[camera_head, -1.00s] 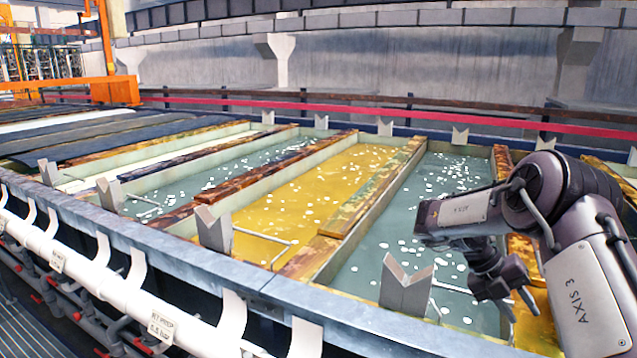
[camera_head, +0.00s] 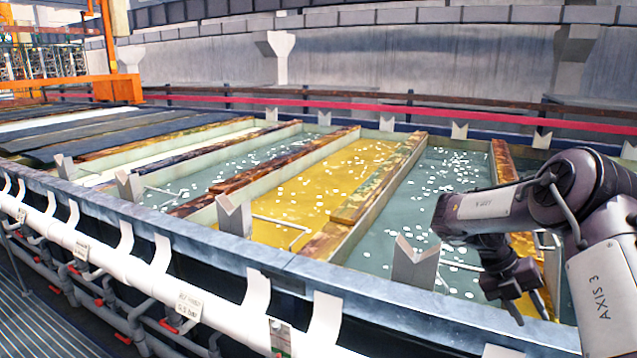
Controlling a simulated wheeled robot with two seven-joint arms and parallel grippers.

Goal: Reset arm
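My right arm comes in from the right edge, and its dark gripper (camera_head: 530,309) hangs over the near right part of the tanks. Its two thin fingers point down and stand apart, with nothing seen between them. The gripper is near the front rim of the tank line, and I cannot tell its exact height above it. My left arm and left gripper are out of view.
Long open tanks hold grey-blue liquid (camera_head: 452,177) and yellow liquid (camera_head: 305,205) with white flecks. V-shaped supports (camera_head: 414,266) stand along the front rim (camera_head: 270,262). White pipes (camera_head: 150,287) run below. An orange frame (camera_head: 118,88) stands back left.

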